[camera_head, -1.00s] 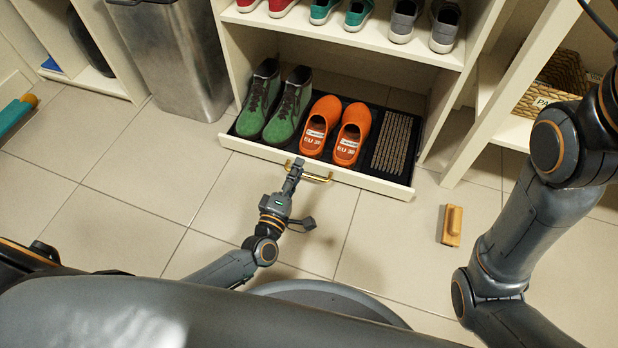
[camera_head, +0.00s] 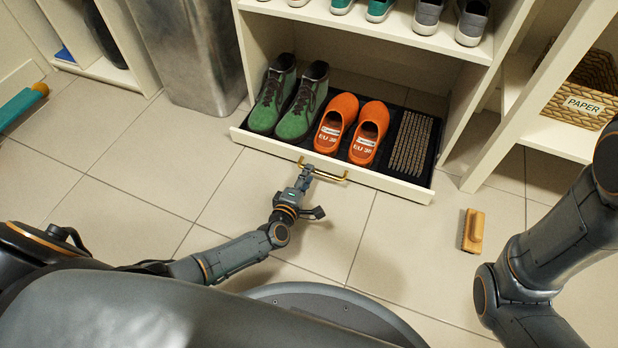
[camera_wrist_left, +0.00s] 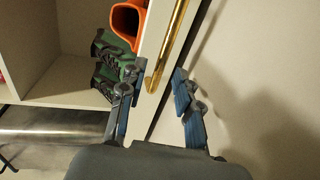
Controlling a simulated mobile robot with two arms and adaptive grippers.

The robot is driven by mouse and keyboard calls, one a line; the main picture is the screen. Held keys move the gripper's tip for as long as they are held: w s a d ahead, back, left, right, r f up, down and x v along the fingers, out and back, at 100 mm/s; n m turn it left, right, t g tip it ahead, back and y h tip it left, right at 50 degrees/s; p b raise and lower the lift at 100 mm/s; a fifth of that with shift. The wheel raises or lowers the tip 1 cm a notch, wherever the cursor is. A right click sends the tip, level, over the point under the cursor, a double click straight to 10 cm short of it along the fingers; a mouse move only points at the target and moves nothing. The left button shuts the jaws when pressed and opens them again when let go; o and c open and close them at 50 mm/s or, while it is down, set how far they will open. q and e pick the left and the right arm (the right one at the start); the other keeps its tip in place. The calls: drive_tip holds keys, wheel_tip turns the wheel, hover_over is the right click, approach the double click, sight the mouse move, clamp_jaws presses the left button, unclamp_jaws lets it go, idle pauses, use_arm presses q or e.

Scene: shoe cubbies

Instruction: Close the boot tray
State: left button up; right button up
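The boot tray (camera_head: 390,184) is a low pull-out tray with a cream front, standing out from the bottom of the cubby. It holds green boots (camera_head: 300,108), orange shoes (camera_head: 368,134) and a ribbed mat (camera_head: 411,143). A brass handle (camera_head: 330,176) is on its front; it also shows in the left wrist view (camera_wrist_left: 169,42). My left gripper (camera_head: 306,170) is at the handle's left end. In the left wrist view its fingers (camera_wrist_left: 157,92) are apart, with the handle's end between them; contact is unclear. My right arm is at the right; its gripper is out of view.
A wooden brush (camera_head: 473,231) lies on the floor right of the tray. A metal bin (camera_head: 193,55) stands left of the cubby. A basket (camera_head: 574,100) marked PAPER sits on a shelf at the right. The tiled floor before the tray is otherwise clear.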

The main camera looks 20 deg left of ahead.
use_arm(q)
drive_tip(key=shift+x, duration=0.9)
drive_tip(key=shift+c, duration=0.2)
clamp_jaws()
